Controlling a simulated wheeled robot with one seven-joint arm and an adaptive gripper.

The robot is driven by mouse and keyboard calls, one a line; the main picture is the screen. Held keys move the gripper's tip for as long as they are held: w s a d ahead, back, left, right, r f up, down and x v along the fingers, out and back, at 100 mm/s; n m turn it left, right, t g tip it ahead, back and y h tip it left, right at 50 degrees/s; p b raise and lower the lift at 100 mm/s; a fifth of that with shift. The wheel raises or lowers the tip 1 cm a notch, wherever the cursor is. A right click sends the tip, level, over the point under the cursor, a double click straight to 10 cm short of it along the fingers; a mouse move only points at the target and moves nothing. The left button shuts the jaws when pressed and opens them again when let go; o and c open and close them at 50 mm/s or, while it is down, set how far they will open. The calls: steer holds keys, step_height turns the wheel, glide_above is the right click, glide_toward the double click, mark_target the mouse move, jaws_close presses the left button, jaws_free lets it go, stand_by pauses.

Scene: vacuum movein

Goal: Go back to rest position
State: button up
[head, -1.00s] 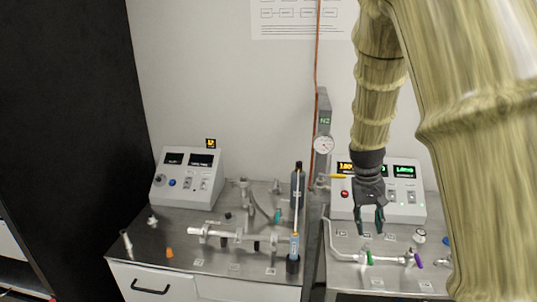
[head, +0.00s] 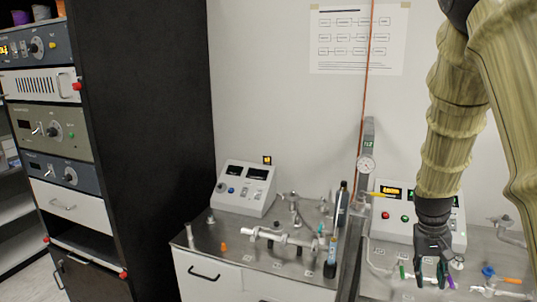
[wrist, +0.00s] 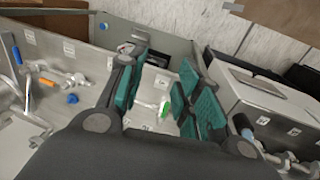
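My gripper (head: 430,272) hangs fingers-down at the end of my tan-sleeved arm, above the right-hand metal bench (head: 372,284). In the wrist view its green-padded fingers (wrist: 161,98) stand apart with a gap between them. Nothing is held in that gap. A small glass piece with a green part (wrist: 163,108) shows beyond the gap, apart from the fingers. In the head view the gripper overlaps the glass piece with green and purple ends (head: 457,263) and the lower front of the right control box (head: 385,230).
A left bench (head: 205,240) carries a control box (head: 247,188), a glass manifold (head: 282,237) and an orange cap (head: 223,247). More glassware (head: 500,275) lies at right. A dark cabinet (head: 150,120) stands at left.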

steer(key=s+a+f+n, duration=0.1)
steer(key=s+a+f, duration=0.15)
steer(key=f, duration=0.65)
steer(key=s+a+f+n+b, duration=0.1)
steer(key=s+a+f, duration=0.15)
steer(key=f, duration=0.55)
steer(key=s+a+f, duration=0.2)
steer(key=s+f, duration=0.1)
steer(key=f, duration=0.6)
steer(key=s+a+f+n+y+b, duration=0.1)
steer(key=s+a+f, duration=0.5)
steer(key=s, duration=0.5)
steer(key=s+a+f+n+y+b, duration=0.1)
steer(key=s+a+f, duration=0.5)
steer(key=s+f, duration=0.4)
steer(key=shift+s+a+f+t, duration=0.2)
steer(key=shift+s+f+t, duration=0.2)
steer(key=shift+s, duration=0.3)
steer(key=shift+r, duration=0.1)
